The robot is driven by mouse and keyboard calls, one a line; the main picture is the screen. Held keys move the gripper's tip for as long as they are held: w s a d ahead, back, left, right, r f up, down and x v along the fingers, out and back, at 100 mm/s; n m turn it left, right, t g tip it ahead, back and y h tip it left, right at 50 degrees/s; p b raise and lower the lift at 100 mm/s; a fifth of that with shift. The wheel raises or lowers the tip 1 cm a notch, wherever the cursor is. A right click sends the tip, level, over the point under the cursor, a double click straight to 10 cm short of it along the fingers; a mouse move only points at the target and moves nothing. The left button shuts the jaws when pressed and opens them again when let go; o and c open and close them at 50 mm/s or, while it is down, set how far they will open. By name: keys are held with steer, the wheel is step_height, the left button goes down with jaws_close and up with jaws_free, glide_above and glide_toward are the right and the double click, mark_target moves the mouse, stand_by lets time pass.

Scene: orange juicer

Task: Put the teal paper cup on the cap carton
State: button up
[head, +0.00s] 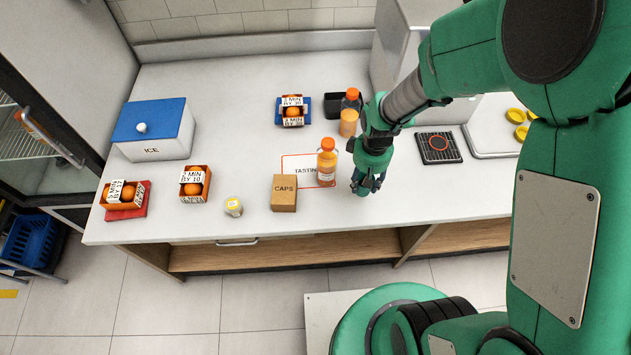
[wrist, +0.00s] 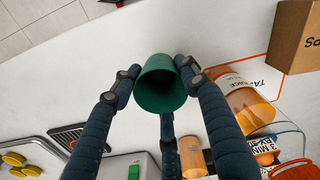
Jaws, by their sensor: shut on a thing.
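The teal paper cup (wrist: 160,84) is held between the fingers of my gripper (wrist: 158,84) in the wrist view. In the head view my gripper (head: 367,184) is over the counter, right of the tasting area, and the cup is hidden or too small to make out there. I cannot tell whether the cup touches the counter. The cap carton (head: 284,193) is a brown box marked CAPS, standing near the front edge, left of my gripper. It also shows at the top right of the wrist view (wrist: 294,38).
An orange juice bottle (head: 327,168) stands between the carton and my gripper. Another bottle (head: 349,117) stands behind. A small jar (head: 233,206) and an orange box (head: 195,183) are left of the carton. A black grill pad (head: 438,148) lies to the right.

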steer(key=shift+a, duration=0.1)
steer(key=s+a+r+p, duration=0.3)
steer(key=s+a, duration=0.3)
steer(key=a, duration=0.2)
steer(key=s+a+r+p, duration=0.3)
steer(key=s+a, duration=0.3)
steer(key=a, duration=0.3)
steer(key=shift+r, duration=0.1)
steer(key=w+a, duration=0.2)
steer(key=w, duration=0.2)
steer(key=w+a+f, duration=0.1)
steer(key=w+a, duration=0.1)
steer(key=w, duration=0.2)
steer(key=w+a, duration=0.3)
steer(key=w, duration=0.2)
steer(key=shift+w+f+b, duration=0.1)
steer(key=shift+f+b, duration=0.1)
steer(key=shift+b, duration=0.1)
